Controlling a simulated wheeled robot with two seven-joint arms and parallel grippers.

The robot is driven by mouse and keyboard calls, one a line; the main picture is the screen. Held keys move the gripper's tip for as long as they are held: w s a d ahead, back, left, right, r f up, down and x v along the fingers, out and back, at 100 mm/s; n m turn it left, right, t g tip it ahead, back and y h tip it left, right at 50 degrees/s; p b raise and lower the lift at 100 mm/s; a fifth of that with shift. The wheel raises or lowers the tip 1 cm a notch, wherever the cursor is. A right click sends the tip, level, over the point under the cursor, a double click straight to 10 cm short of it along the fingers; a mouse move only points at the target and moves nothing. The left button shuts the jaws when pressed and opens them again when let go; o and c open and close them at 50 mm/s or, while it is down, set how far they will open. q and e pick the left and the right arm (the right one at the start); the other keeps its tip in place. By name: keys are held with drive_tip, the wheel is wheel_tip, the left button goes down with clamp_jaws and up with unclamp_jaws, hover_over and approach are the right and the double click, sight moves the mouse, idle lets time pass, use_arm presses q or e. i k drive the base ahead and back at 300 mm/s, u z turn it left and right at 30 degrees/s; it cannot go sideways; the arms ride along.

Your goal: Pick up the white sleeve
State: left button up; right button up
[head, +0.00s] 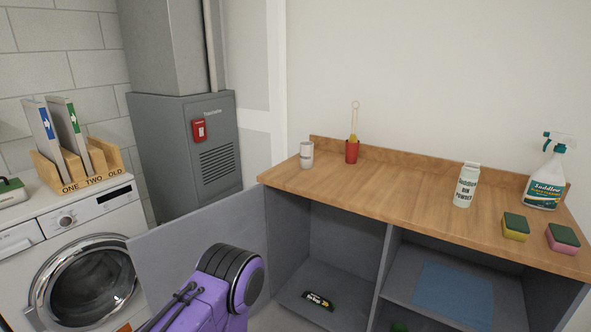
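Two thin, pale grey-white upright sleeves stand in a wooden rack (84,183) on top of the washing machine at the left. One sleeve (43,133) has a blue mark on its edge, and the other sleeve (68,124) has a green mark. The rack's front reads ONE, TWO, OLD; the sleeves lean in its left part. A whitish cylinder (306,156) stands upright on the counter's left end; I cannot tell which of these is the white sleeve. A purple link of my arm shows at the bottom, but neither gripper is in view.
The washing machine (112,210) is at left, beside a grey furnace (190,130). An open cabinet door (190,245) juts out. The wooden counter (390,195) holds a red cup (352,151), powder bottle (466,185), spray bottle (547,180) and two sponges (516,227). Its middle is clear.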

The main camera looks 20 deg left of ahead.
sight(307, 149)
drive_tip(key=z, duration=0.1)
drive_tip(key=k, duration=0.45)
drive_tip(key=u, duration=0.85)
drive_tip(key=i, duration=1.55)
drive_tip(key=z, duration=0.75)
